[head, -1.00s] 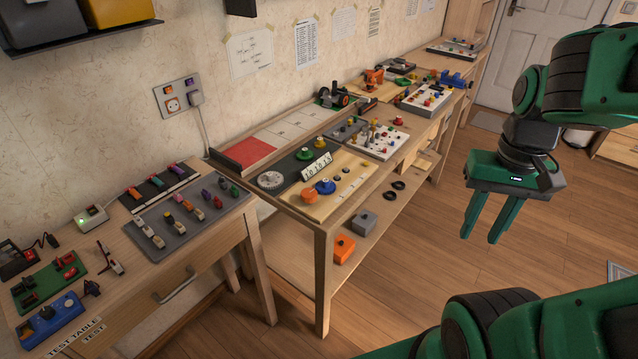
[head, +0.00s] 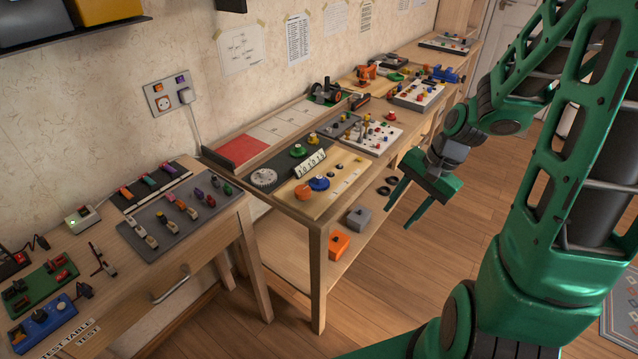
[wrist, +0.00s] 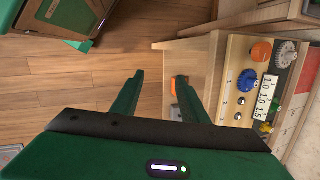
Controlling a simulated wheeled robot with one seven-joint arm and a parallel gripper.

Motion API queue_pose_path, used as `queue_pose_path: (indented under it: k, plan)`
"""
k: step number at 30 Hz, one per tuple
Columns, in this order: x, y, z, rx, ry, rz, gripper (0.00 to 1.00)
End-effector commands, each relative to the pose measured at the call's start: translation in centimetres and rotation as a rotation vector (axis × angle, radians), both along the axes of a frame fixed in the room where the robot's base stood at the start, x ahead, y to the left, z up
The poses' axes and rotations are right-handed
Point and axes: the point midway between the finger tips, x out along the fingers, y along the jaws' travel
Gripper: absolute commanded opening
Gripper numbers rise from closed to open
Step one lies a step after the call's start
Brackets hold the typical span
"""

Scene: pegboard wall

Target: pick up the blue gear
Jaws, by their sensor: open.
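The blue gear (head: 319,184) lies on a light wooden board (head: 345,187) on the middle table, just right of an orange gear (head: 303,192). In the wrist view the blue gear (wrist: 247,81) is right of my fingers, near the orange gear (wrist: 261,51). My gripper (head: 399,206) is open and empty, its fingers pointing down and left. It hangs over the floor in front of the table, apart from the blue gear. In the wrist view my gripper (wrist: 158,90) shows both fingers spread with floor between them.
A number strip (head: 311,164) stands on its edge behind the gears. A grey toothed wheel (head: 264,177) and a green piece (head: 297,150) lie near. A white pegged board (head: 372,137) sits farther back. A lower shelf holds an orange box (head: 339,246) and a grey box (head: 359,218).

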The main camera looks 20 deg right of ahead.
Motion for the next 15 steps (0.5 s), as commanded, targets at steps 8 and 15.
queue_pose_path:
  k: [8, 15]
  plan:
    - [6.3, 4.1, -3.9, 0.356, -0.002, -0.347, 0.40]
    - [11.8, 6.2, -3.8, 0.731, 0.032, -0.685, 0.40]
